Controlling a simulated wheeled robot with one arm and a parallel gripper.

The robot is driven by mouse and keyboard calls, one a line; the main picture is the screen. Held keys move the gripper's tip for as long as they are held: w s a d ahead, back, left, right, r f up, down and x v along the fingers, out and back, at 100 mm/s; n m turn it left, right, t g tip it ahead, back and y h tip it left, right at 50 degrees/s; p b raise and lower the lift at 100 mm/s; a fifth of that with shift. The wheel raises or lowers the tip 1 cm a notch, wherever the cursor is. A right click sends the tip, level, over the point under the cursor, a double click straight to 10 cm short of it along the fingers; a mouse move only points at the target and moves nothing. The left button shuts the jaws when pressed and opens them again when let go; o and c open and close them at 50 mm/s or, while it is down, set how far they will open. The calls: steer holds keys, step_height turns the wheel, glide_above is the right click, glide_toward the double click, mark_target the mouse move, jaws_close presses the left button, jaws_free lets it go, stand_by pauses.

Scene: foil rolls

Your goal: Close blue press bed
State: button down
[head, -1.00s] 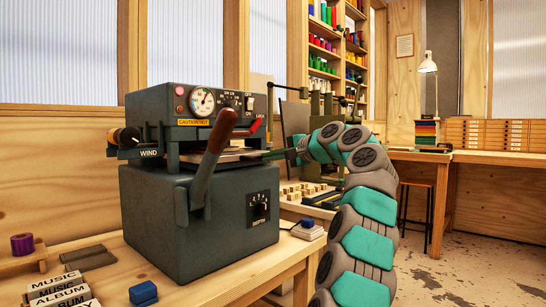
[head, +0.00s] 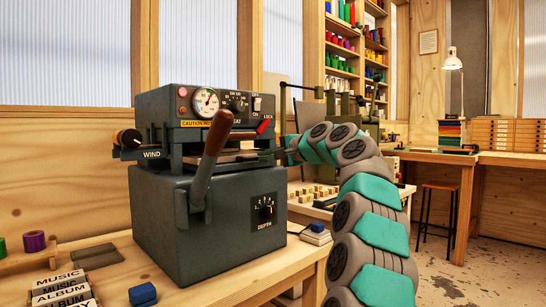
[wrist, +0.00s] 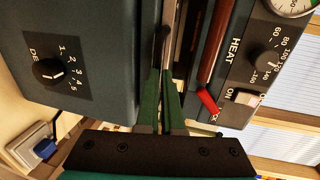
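The press (head: 208,225) is a dark blue-grey box machine on the bench, with a gauge, switches and a wooden-handled lever (head: 212,150). Its bed (head: 228,157) is a flat plate in the slot between base and upper head, mostly hidden behind the lever and housing. The bed's edge shows as a narrow strip in the wrist view (wrist: 169,40). My gripper (head: 279,153) is at the right end of this slot. In the wrist view its green fingers (wrist: 162,80) lie close together, reaching into the slot beside a dark bar. I cannot tell whether they grip it.
A red lock lever (head: 263,126) sits just above my gripper. A small blue-topped block (head: 317,228) is at the bench's right edge. Another bench with type blocks stands behind my arm.

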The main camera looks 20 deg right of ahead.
steer(key=shift+w+a+f, duration=0.1)
steer(key=shift+a+f, duration=0.15)
